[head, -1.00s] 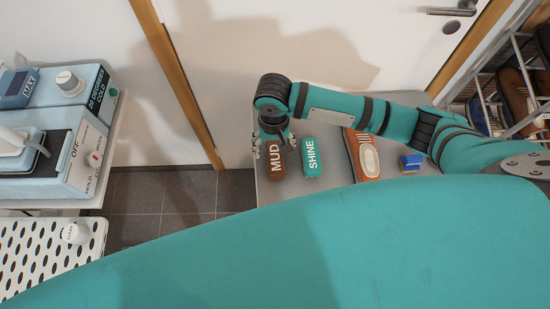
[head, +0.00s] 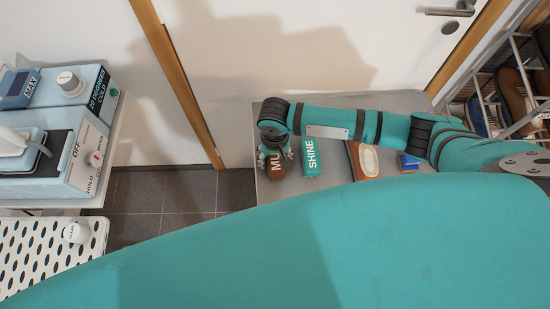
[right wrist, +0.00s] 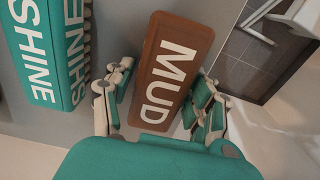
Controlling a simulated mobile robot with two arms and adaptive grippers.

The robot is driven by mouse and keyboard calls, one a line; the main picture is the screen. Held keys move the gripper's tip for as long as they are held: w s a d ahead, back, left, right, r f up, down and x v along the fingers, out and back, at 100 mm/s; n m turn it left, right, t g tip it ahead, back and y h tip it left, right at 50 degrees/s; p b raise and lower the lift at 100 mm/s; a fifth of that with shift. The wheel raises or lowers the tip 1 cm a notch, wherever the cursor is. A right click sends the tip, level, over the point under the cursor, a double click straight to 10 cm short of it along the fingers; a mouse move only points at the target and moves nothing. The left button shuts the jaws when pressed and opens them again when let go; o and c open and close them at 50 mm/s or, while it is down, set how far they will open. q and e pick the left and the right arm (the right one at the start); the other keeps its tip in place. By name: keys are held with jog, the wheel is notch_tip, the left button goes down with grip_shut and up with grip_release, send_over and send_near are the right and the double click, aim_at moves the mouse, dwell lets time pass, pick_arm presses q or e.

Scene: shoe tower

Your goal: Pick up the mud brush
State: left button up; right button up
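The mud brush is a brown block with white MUD lettering. It lies on the grey table at its left end in the head view (head: 276,168) and fills the middle of the right wrist view (right wrist: 172,70). My right gripper (head: 274,152) is over the brush's far part and hides some of its lettering. In the right wrist view the gripper (right wrist: 163,98) is open, with one finger on each side of the brush and a gap visible on the left. My left gripper is not in view.
A teal SHINE brush (head: 312,158) lies just right of the mud brush. An orange-brown shoe (head: 366,162) and a blue block (head: 409,162) are farther right on the table (head: 340,101). A shoe rack (head: 500,90) stands at the right.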

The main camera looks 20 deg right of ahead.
aim_at(275, 157)
jog(key=c, duration=0.9)
jog(key=shift+r, duration=0.15)
jog(key=shift+r, duration=0.65)
jog(key=shift+s+a+r, duration=0.1)
jog(key=shift+s+r, duration=0.15)
jog(key=shift+r, duration=0.75)
jog(key=s+a, duration=0.1)
jog(key=s, duration=0.4)
jog(key=s+a+r+b, duration=0.1)
jog(key=s, duration=0.9)
jog(key=shift+s+a+r, duration=0.15)
jog(key=shift+a+r, duration=0.1)
jog(key=shift+a, duration=0.15)
